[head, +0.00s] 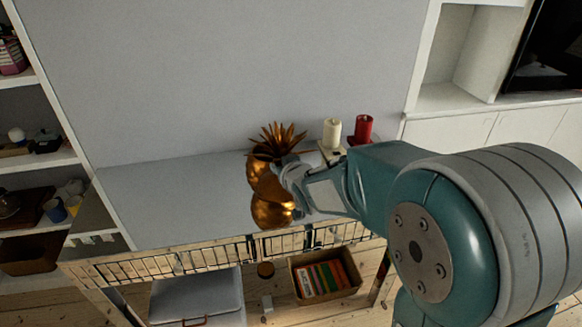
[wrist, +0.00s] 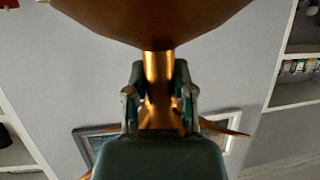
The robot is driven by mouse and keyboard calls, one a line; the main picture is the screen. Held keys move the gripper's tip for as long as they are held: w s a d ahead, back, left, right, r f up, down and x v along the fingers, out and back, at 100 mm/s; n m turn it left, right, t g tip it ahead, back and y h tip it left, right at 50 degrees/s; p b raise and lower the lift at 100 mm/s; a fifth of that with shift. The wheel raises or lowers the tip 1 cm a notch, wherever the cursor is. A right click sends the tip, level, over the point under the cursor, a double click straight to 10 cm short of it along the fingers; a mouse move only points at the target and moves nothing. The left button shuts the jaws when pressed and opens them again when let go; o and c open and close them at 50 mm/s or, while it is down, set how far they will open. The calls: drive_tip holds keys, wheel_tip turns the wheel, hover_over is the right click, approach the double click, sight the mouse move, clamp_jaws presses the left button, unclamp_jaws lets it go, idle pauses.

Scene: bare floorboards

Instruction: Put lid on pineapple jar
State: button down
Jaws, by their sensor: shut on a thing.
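The golden pineapple lid, with its spiky leaf crown (head: 277,138), is in my gripper (head: 285,168). In the wrist view my gripper (wrist: 159,78) is shut on the lid's narrow copper neck, with leaves on one side and the broad rounded copper part (wrist: 152,20) on the other. The golden jar (head: 271,213) shows below the lid in the head view, on the grey tabletop.
A white candle (head: 332,133) and a red candle (head: 363,129) stand behind my wrist. The grey tabletop (head: 180,200) is clear on the left. A wall (head: 220,80) rises behind it. A box of books (head: 325,277) sits below the table's front edge.

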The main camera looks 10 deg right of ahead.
drive_tip(key=w+a+f, duration=0.1)
drive_tip(key=w+f, duration=0.1)
drive_tip(key=w, duration=1.8)
drive_tip(key=shift+f, duration=0.15)
idle(0.9)
drive_tip(key=shift+s+f, duration=0.1)
drive_tip(key=shift+f, duration=0.2)
idle(1.7)
drive_tip(key=shift+c, duration=2)
unclamp_jaws()
drive_tip(key=o, duration=0.4)
